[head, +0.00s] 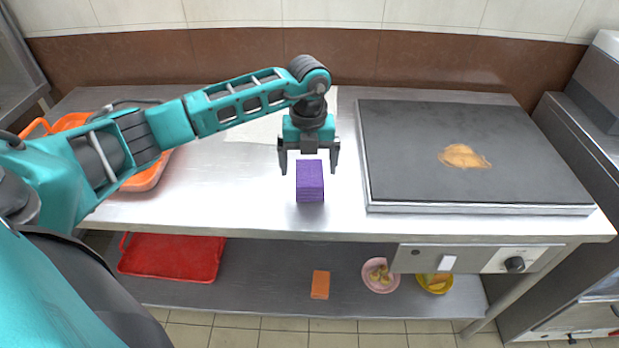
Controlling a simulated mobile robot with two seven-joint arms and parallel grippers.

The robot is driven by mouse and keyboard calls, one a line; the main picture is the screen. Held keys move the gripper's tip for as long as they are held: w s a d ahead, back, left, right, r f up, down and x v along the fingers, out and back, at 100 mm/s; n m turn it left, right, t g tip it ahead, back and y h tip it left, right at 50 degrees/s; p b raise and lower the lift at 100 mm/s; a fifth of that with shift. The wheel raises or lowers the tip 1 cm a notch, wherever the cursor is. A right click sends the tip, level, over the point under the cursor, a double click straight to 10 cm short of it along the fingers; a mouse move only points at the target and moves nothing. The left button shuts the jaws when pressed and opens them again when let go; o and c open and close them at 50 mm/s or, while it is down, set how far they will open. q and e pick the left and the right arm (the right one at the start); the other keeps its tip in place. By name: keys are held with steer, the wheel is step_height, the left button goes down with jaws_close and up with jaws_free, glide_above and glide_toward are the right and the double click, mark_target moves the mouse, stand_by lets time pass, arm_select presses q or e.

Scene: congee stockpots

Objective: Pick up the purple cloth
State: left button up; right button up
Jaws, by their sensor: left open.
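The purple cloth (310,182) is a small folded block on the steel counter, left of the griddle. My left gripper (308,172) points down just above or behind the cloth, with its two fingers apart and nothing between them. The fingertips spread wider than the cloth. I cannot tell from this view exactly how high they are above it. My right gripper does not show.
A dark griddle (410,140) with a tan patch (463,156) fills the counter's right side. An orange tray (148,178) is partly behind my left arm. The lower shelf holds a red tray (172,258), an orange block (320,285), a pink bowl (369,284) and a yellow bowl (447,288).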

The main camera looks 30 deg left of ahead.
mark_target(310, 171)
arm_select(q)
step_height(310, 171, down, 3)
steer(key=shift+w+f, duration=0.1)
steer(key=shift+c, duration=0.2)
steer(key=c, duration=1)
